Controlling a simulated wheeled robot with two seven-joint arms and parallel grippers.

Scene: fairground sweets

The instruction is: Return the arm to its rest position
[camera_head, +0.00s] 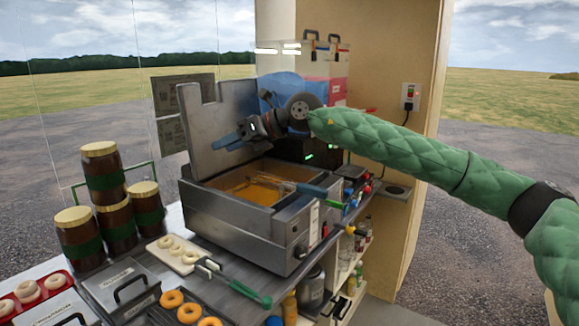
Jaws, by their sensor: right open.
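My right arm comes in from the right in a green quilted sleeve. Its right gripper (240,128), dark with blue fingers, is open above the fryer (245,228) and in front of the fryer's raised metal lid (205,122). I see nothing held in it. The fryer holds golden oil (258,190), and a tool with a green handle (312,190) lies across its top. My left gripper is not in view.
Stacked jars (105,175) stand at the left of the counter. A wall with a socket (410,96) rises behind the arm. Open air lies above the jars.

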